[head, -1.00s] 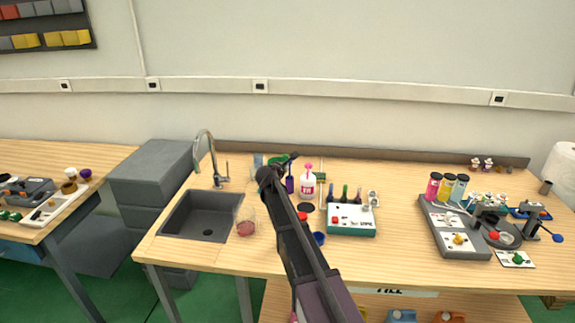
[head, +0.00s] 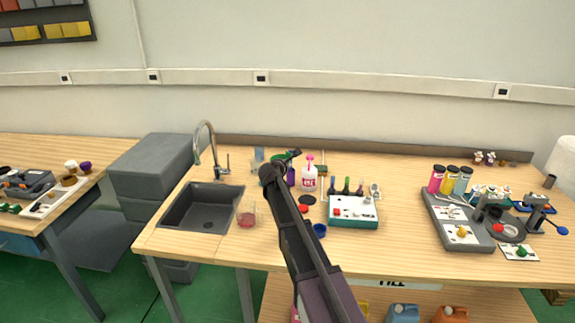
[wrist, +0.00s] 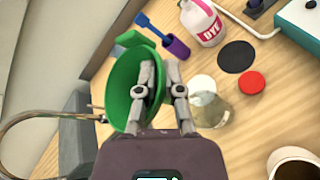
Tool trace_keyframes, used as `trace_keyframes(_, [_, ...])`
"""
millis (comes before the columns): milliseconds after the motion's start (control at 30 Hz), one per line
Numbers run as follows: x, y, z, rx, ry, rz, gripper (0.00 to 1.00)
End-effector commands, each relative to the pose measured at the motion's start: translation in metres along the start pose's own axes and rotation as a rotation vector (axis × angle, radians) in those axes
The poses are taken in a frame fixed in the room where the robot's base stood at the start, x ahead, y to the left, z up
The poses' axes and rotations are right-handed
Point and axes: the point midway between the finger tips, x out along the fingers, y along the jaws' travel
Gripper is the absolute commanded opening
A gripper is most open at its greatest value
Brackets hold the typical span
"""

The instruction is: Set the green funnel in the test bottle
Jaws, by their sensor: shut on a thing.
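The green funnel (wrist: 122,90) is in my gripper (wrist: 163,78), tilted on its side with its wide mouth to the left in the wrist view. The fingers are shut on its wall or neck; the exact contact is partly hidden. A clear vessel with a pale round top (wrist: 212,104), perhaps the test bottle, stands just right of my fingers in the wrist view, apart from the funnel. My arm seems to hide it in the head view.
The sink (head: 203,207) and a beaker of pink liquid (head: 246,215) are left of my arm.

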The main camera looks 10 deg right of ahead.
Motion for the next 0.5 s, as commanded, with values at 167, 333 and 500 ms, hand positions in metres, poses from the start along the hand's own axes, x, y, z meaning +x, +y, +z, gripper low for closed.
trace_keyframes(167, [0.005, -0.008, -0.009, 0.000, 0.000, 0.000, 0.00])
trace_keyframes(333, [0.008, -0.014, -0.016, 0.000, -0.001, -0.001, 0.00])
trace_keyframes(500, [0.011, -0.020, -0.023, 0.000, -0.001, -0.001, 0.00])
